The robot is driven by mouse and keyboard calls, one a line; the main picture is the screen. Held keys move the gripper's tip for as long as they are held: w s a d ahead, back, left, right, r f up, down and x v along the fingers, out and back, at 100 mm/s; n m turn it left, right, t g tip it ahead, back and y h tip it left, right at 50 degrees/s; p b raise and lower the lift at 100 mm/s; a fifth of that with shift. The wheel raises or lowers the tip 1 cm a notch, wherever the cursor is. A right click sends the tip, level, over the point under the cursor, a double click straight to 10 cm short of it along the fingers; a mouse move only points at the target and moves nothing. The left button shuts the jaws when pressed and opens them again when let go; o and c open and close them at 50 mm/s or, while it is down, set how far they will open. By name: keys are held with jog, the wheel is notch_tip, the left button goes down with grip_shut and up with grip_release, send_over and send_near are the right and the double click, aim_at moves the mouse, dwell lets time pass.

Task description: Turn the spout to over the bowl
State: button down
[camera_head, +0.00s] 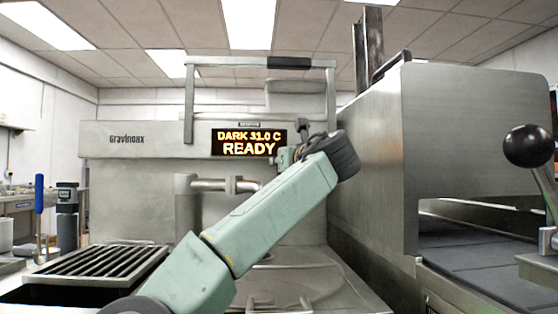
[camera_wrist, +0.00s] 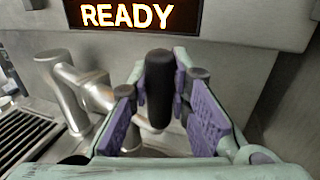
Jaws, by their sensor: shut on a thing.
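The steel spout pipe (camera_head: 212,185) comes off the front of the machine, left of my arm; its bent tubes (camera_wrist: 75,92) fill the left of the wrist view. A black upright grip (camera_wrist: 158,92) stands between the purple pads of my gripper (camera_wrist: 160,72), which is shut on it. How the grip joins the spout is hidden. In the head view my gripper (camera_head: 288,156) is just below the display, mostly behind my wrist. A round steel shape (camera_head: 278,284) in the deck, partly behind my arm, may be the bowl; I cannot tell for sure.
The display (camera_head: 248,142) reads "DARK 31.0 C READY". A slatted grate (camera_head: 100,262) lies at the left. A large steel housing (camera_head: 375,160) closes off the right, with a belt (camera_head: 480,255) and a black ball-topped lever (camera_head: 528,147) beyond.

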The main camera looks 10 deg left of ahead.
jog(key=shift+w+d+r, duration=0.1)
jog(key=c, duration=2)
grip_release()
jog(key=o, duration=0.3)
jog(key=shift+w, duration=0.1)
jog(key=shift+o, duration=1.2)
jog(key=v, duration=1.2)
jog(key=shift+f, duration=0.2)
